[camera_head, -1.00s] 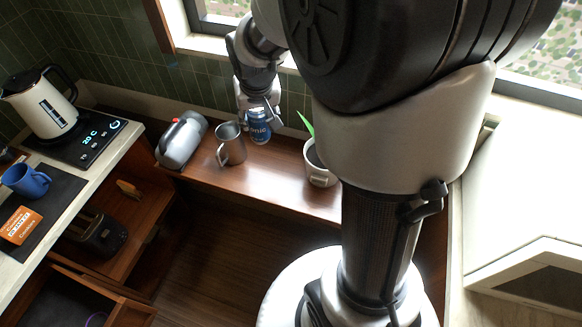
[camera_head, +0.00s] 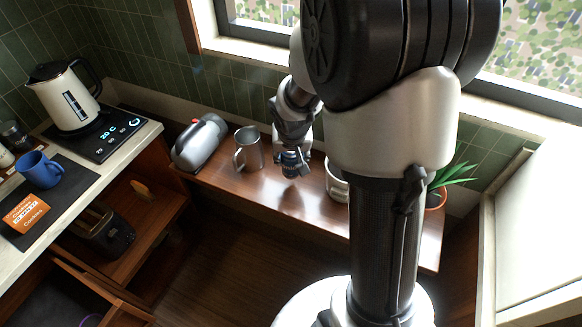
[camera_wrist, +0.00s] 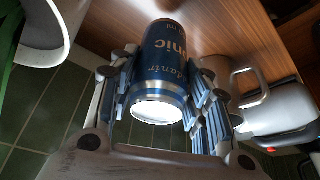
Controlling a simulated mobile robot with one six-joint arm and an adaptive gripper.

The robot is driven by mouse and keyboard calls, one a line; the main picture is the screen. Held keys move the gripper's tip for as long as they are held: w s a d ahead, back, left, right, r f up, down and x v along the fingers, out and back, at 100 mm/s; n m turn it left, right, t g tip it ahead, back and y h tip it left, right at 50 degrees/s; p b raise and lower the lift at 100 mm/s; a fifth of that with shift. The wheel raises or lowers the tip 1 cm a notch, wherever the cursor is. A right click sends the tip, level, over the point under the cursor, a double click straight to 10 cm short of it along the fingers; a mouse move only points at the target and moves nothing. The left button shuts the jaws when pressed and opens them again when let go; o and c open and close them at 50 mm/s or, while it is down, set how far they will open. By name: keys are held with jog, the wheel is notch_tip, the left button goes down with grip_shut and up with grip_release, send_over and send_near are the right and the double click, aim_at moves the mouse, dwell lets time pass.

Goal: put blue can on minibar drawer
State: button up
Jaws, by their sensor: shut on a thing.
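The blue can (camera_head: 291,168) with "tonic" lettering is held at the wooden counter, right of the metal mug. In the wrist view the can (camera_wrist: 165,60) sits between both fingers, its silver end towards the camera. My gripper (camera_head: 290,158) is shut on it; its fingers (camera_wrist: 160,95) also show in the wrist view. A dark patch lies below the can on the wood; I cannot tell whether the can touches the surface. An open wooden drawer (camera_head: 75,283) is at the lower left, far from my gripper; I cannot tell whether it is the minibar drawer.
A potted plant (camera_head: 436,197) is further right. The left counter holds a kettle (camera_head: 66,98), blue mug (camera_head: 40,171) and orange box (camera_head: 26,215).

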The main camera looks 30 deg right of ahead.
aim_at(291, 165)
notch_tip(291, 165, down, 4)
jog(key=shift+f+b, duration=0.15)
jog(key=shift+b, duration=0.75)
jog(key=shift+f, duration=0.15)
jog(key=o, duration=1.3)
jog(key=shift+c, duration=0.2)
